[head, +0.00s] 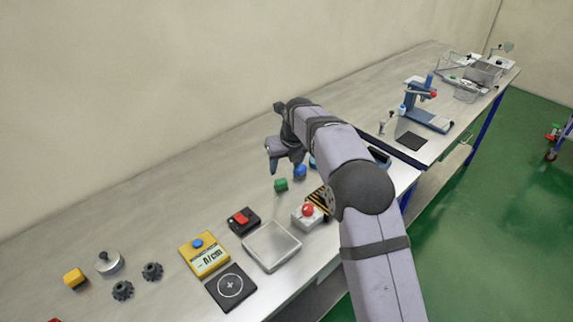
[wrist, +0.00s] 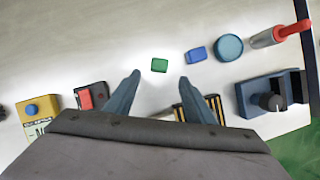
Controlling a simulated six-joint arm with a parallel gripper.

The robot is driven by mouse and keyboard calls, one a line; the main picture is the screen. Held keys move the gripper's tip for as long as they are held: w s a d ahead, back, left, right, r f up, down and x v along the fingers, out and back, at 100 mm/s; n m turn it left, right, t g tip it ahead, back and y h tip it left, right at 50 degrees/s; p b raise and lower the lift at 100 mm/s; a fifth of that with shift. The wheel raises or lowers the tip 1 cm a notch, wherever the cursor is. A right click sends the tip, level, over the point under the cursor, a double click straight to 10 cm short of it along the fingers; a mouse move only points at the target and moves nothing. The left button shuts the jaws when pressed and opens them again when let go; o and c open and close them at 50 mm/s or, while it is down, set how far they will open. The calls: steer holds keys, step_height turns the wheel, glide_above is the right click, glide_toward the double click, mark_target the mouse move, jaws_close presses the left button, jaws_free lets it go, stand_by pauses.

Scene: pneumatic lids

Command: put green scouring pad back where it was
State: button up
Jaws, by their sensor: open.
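The green scouring pad (head: 281,185) is a small green block on the metal bench, just below my gripper in the head view. In the wrist view the pad (wrist: 159,65) lies just beyond the gap between my fingertips, and nothing grips it. My gripper (head: 284,166) is open, empty and pointing down above the bench; its two fingers also show in the wrist view (wrist: 160,77). A blue block (wrist: 196,55) lies to the right of the pad, and it also shows in the head view (head: 300,171).
A silver tray (head: 272,247), a red button box (head: 307,213), a red-and-black switch (head: 243,220) and a yellow meter (head: 204,254) stand nearby. In the wrist view, a blue round thing (wrist: 229,47), a red-handled tool (wrist: 281,35) and a dark blue fixture (wrist: 271,97) are at right.

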steer(key=shift+v, duration=1.2)
steer(key=s+d+n, duration=0.2)
steer(key=n, duration=0.1)
steer(key=s+d+n, duration=0.2)
steer(key=s+n, duration=0.1)
steer(key=s+d+n+g, duration=0.1)
steer(key=s+d+n, duration=0.2)
steer(key=shift+s+d+f+h, duration=0.1)
steer(key=shift+s+f+h, duration=0.05)
steer(key=shift+f+h, duration=0.25)
steer(key=s+d+f+n+g, duration=0.1)
steer(key=s+d+f+n, duration=0.1)
steer(key=s+n, duration=0.5)
steer(key=s+d+f+n+g, duration=0.1)
steer(key=s+d+n, duration=0.4)
steer(key=s, duration=0.8)
steer(key=s+d+f+n+g+h, duration=0.1)
steer(key=s+d+f+n, duration=0.2)
steer(key=s+n, duration=0.7)
steer(key=shift+d+f, duration=0.3)
steer(key=shift+f, duration=0.1)
steer(key=shift+w, duration=0.1)
steer(key=shift+c, duration=0.4)
